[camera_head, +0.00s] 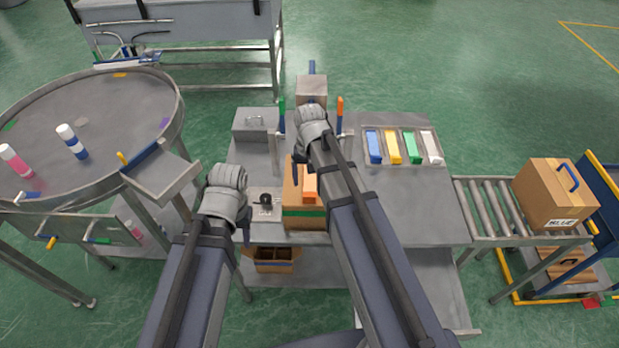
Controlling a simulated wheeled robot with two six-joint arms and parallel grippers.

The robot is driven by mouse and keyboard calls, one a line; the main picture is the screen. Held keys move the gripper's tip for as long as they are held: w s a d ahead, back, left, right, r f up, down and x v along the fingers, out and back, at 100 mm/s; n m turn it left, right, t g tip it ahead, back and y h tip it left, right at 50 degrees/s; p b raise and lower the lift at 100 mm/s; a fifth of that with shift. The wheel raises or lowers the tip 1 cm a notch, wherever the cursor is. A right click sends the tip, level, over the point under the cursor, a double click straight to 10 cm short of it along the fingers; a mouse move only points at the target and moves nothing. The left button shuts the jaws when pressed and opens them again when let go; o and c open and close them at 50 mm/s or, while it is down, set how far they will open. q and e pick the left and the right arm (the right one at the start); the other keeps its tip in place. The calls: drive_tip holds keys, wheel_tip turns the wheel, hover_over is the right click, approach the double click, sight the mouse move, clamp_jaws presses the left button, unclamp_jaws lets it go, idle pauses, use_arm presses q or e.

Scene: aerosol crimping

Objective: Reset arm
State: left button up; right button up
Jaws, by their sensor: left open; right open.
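My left arm reaches in from the bottom left, and its grey wrist is over the left front of the grey workbench (395,205). My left gripper (245,232) is small and dark beside the wrist; its jaws are open and I see nothing in them. My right arm crosses the middle of the bench. My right gripper (302,165) is mostly hidden by its own wrist and forearm, above a cardboard box (303,222) with a green band. Its jaws are open. An orange block (310,187) shows at the box, partly covered by my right arm.
A round table (95,100) with bottles stands left. A small black part (266,201) sits on a plate by my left gripper. A tray (420,131) of coloured blocks is at the back right. A roller conveyor (490,207) carries a labelled carton (554,195).

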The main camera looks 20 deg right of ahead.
drive_tip(key=s+a+f+n+b, duration=0.3)
drive_tip(key=s+a, duration=0.2)
drive_tip(key=s, duration=0.2)
drive_tip(key=s+a+f+n+h+b, duration=0.1)
drive_tip(key=s+a+f+n+b, duration=0.3)
drive_tip(key=s, duration=0.3)
drive_tip(key=shift+s+a, duration=0.15)
drive_tip(key=shift+a, duration=0.6)
